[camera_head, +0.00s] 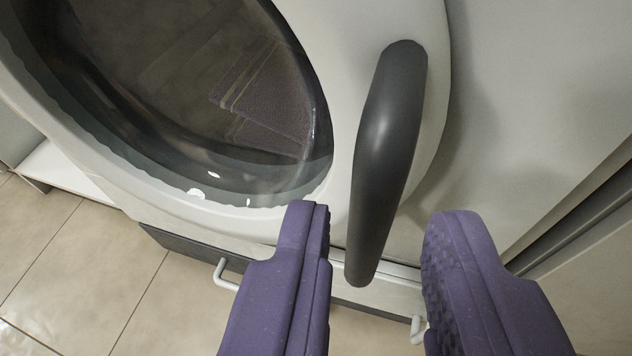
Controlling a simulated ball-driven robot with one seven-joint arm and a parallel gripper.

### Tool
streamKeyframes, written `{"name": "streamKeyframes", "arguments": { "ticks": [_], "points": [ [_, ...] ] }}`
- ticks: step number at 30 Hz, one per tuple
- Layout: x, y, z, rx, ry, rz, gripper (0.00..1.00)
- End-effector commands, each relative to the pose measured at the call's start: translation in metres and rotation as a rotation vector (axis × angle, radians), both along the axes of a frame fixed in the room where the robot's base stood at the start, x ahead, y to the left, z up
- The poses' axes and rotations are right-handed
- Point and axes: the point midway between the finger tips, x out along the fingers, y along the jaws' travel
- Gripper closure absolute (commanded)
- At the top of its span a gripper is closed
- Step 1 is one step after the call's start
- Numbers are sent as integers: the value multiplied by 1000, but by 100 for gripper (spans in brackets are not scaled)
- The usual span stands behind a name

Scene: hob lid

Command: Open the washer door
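The washer door (345,85) is a pale round frame with a dark glass window (160,95). It looks shut against the washer front (540,90). A dark grey bar handle (388,140) stands on the right side of the door, slightly tilted. My gripper (378,215) has two purple fingers and is open. In the picture the handle's lower part lies between the fingers, with a gap on both sides. I cannot tell how far the fingertips reach in depth around the handle. The handle's lower end is in plain view.
Below the washer is a drawer front with a pale handle (222,275), and a second pale handle part (417,329) shows by the right finger. Beige floor tiles (80,270) are clear at lower left. A panel edge (590,205) runs along the right.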

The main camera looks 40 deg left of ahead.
Motion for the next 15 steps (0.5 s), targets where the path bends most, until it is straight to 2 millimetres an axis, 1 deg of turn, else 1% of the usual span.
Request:
{"name": "streamKeyframes", "arguments": {
  "ticks": [1, 7, 10, 15],
  "points": [
    [8, 5, -8, -1, -2, 3, 71],
    [33, 18, -18, -2, -1, 2, 71],
    [39, 20, -19, -3, -1, 0, 71],
    [40, 21, -19, -3, 1, 0, 71]
  ]
}}
